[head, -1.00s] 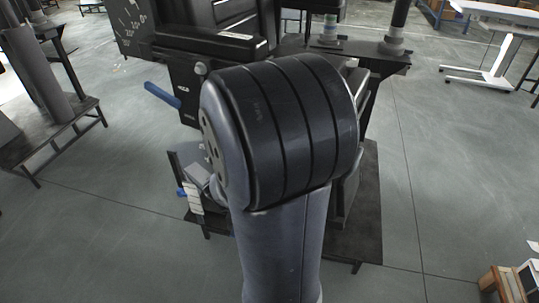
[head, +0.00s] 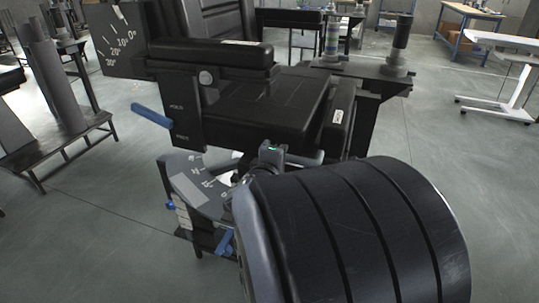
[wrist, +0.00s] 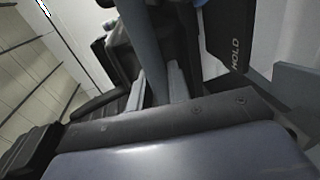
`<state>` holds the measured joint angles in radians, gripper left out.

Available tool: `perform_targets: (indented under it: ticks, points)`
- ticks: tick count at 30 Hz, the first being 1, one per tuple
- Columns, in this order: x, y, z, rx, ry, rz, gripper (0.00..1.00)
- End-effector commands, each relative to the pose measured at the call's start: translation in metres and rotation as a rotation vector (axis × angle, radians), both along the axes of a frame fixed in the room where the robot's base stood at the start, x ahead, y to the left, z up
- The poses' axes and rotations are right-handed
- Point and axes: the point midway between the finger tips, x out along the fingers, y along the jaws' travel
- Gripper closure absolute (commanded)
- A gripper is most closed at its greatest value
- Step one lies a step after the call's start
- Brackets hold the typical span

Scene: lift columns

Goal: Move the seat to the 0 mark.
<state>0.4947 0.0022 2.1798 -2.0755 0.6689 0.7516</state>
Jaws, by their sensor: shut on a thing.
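The black seat (head: 265,105) stands ahead in the head view, with a backrest and padded armrests. A black scale plate (head: 115,42) with 0, 10, 20 and 30 degree marks is at its upper left. A grey disc (head: 192,186) with white marks lies below the seat; its reading is too small to tell. A blue lever (head: 152,116) sticks out at the left side. My gripper (wrist: 158,88) is shut on a dark grey bar (wrist: 150,45) in the wrist view. Which part the bar belongs to, I cannot tell. My arm hides the grip in the head view.
A plate marked HOLD (wrist: 232,38) is close beside the gripper in the wrist view. A dark stand with a grey column (head: 55,85) is at the left. A white-topped table (head: 505,42) is at the right. Open grey floor lies on both sides.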

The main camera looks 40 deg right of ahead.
Motion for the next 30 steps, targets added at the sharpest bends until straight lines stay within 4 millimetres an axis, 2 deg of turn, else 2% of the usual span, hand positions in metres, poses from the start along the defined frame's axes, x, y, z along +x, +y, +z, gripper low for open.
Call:
perform_targets:
  ticks: [7,8,15,23,26,30]
  points:
    - [-0.003,-0.002,-0.001,0.0,0.003,-0.012,1.0]
    - [-0.004,-0.002,-0.001,0.0,0.003,-0.013,0.81]
    - [-0.002,-0.002,0.0,0.0,0.001,-0.009,0.63]
    - [-0.002,0.0,0.001,-0.001,0.0,-0.005,0.63]
    - [-0.004,0.006,0.003,-0.001,-0.002,-0.003,0.63]
    - [-0.014,0.024,0.008,0.0,-0.003,-0.002,0.63]
